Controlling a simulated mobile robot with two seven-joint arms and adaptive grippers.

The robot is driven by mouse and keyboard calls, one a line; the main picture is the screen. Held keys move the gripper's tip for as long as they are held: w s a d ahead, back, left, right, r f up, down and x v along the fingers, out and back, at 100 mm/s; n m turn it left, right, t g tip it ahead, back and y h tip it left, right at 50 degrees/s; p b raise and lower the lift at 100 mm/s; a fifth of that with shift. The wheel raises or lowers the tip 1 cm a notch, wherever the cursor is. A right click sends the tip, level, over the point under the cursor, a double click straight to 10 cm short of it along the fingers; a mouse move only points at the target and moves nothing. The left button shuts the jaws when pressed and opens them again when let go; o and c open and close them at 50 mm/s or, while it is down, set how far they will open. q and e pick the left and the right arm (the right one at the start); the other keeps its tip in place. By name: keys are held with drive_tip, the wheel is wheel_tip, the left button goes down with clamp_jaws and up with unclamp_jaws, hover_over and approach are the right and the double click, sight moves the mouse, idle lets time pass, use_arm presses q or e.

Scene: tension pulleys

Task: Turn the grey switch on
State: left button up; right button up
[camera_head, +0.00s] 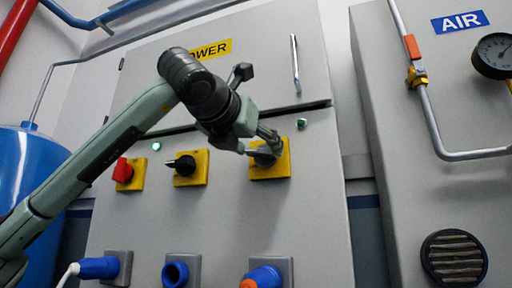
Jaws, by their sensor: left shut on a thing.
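The grey switch (263,156) sits on a yellow square plate (280,170), the rightmost of three on the power cabinet's front. My left gripper (262,146) is at this switch, its fingers closed on the knob. The gripper and wrist hide part of the knob, so its exact angle is hard to tell. A green lamp (302,123) is at the upper right of this plate and looks dark. My right gripper is out of view.
A red switch (122,170) and a black switch (181,165) are to the left. A lit green lamp (156,146) is above them. Blue sockets and plugs (176,274) line the bottom. A vertical handle (295,64) is above right. An air cabinet (395,190) stands to the right.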

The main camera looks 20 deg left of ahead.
use_arm(q)
drive_tip(key=m, duration=0.2)
drive_tip(key=shift+d+m, duration=0.1)
drive_tip(key=shift+m, duration=0.2)
drive_tip(key=shift+d+m+p, duration=0.2)
drive_tip(key=shift+m+p, duration=0.45)
drive_tip(key=shift+m, duration=2.8)
drive_tip(key=shift+d+m+p, duration=0.2)
drive_tip(key=shift+m+p, duration=0.4)
drive_tip(key=shift+m, duration=2.85)
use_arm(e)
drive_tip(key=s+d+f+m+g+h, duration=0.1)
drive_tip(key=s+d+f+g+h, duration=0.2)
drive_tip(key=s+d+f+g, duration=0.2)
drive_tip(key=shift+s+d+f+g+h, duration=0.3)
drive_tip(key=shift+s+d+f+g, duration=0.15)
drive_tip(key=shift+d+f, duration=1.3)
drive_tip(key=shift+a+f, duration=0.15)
use_arm(q)
drive_tip(key=o, duration=1.2)
drive_tip(key=shift+c, duration=0.2)
drive_tip(key=s, duration=1.2)
drive_tip(key=shift+a, duration=0.25)
